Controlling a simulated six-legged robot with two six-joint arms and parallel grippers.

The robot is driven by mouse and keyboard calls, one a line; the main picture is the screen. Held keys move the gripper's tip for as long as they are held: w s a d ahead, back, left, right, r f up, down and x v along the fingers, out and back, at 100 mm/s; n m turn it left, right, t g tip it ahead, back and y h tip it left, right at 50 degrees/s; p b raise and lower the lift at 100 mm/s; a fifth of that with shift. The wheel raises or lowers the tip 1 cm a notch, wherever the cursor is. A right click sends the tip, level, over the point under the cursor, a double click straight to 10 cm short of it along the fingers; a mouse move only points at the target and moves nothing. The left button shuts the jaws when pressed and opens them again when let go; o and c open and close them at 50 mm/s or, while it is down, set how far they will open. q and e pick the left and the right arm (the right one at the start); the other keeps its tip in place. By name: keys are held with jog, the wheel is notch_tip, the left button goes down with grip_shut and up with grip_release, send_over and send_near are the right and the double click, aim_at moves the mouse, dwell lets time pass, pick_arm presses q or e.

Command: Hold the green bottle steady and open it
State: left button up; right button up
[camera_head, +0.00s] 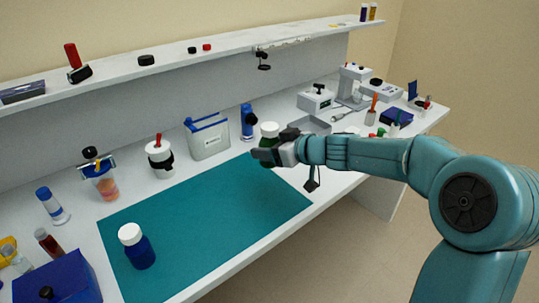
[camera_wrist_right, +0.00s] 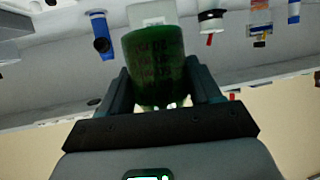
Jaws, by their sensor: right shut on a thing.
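The green bottle (camera_head: 267,142) with a white cap (camera_head: 269,129) is near the far right part of the teal mat (camera_head: 205,218). My right gripper (camera_head: 268,154) is shut on it and partly covers its body in the head view. In the right wrist view the green bottle (camera_wrist_right: 154,62) sits between the two fingers of my right gripper (camera_wrist_right: 160,92), with dark red lettering on its side. The cap is on the bottle in the head view. Whether its base touches the mat is hidden. My left gripper is not in view.
A blue bottle with a white cap (camera_head: 137,246) stands on the mat's near left. A white container (camera_head: 208,139), a blue-topped item (camera_head: 247,122) and a grey tray (camera_head: 308,125) stand behind. A dark blue box (camera_head: 66,281) is at near left. The mat's middle is clear.

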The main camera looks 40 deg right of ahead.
aim_at(269, 126)
notch_tip(269, 126, up, 9)
jog(key=p, duration=0.4)
jog(key=shift+p, duration=0.3)
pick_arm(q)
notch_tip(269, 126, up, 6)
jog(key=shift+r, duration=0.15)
pick_arm(e)
jog(key=shift+f, duration=0.1)
jog(key=shift+o, duration=1.3)
jog(key=c, duration=0.5)
jog(key=shift+c, duration=0.2)
